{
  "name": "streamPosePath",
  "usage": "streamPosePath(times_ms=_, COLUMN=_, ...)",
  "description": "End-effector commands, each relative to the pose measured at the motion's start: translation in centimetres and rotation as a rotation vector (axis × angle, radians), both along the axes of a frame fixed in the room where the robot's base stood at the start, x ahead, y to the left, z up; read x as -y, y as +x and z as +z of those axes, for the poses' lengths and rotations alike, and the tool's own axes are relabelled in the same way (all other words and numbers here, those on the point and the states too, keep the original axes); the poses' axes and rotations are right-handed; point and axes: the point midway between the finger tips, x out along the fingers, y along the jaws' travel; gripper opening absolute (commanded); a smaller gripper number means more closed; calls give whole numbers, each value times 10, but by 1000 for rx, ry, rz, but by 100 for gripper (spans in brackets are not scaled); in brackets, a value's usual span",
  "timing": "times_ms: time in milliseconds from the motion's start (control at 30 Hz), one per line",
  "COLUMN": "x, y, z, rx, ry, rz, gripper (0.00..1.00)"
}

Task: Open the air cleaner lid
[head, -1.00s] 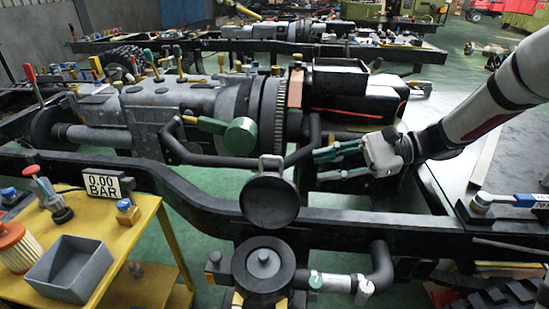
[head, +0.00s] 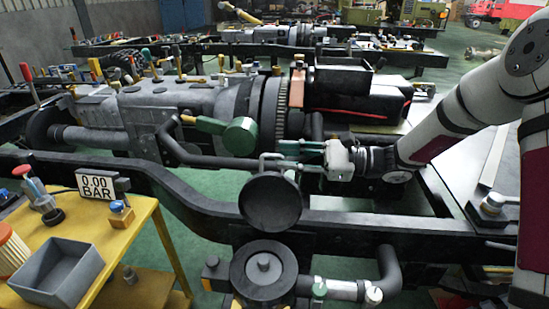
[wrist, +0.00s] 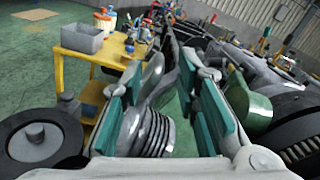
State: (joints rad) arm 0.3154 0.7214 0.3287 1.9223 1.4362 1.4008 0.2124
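A round dark disc (head: 270,202), apparently the air cleaner lid, faces me upright in the head view. Below it is a round black housing (head: 264,272) with a central knob; it also shows at the left of the wrist view (wrist: 42,140). I cannot tell how the disc is attached. My gripper (head: 277,161) reaches in from the right, its green-padded fingertips at the disc's upper edge. In the wrist view, the fingers (wrist: 168,85) are apart, with a grey rounded part and a dark ribbed cylinder (wrist: 155,132) showing between them. Contact is not clear.
A black chassis rail (head: 370,222) runs beside the disc. The gearbox with a green-ended lever (head: 240,137) lies behind. A black elbow pipe (head: 388,272) stands right of the housing.

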Motion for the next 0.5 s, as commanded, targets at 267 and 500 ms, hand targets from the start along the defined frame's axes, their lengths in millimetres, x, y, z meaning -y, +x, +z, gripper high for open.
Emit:
streamPosePath(times_ms=267, x=-33, y=1, z=0, rx=0, ry=0, rz=2, gripper=29)
streamPosePath(times_ms=500, x=-37, y=1, z=0, rx=0, ry=-1, rz=0, gripper=29)
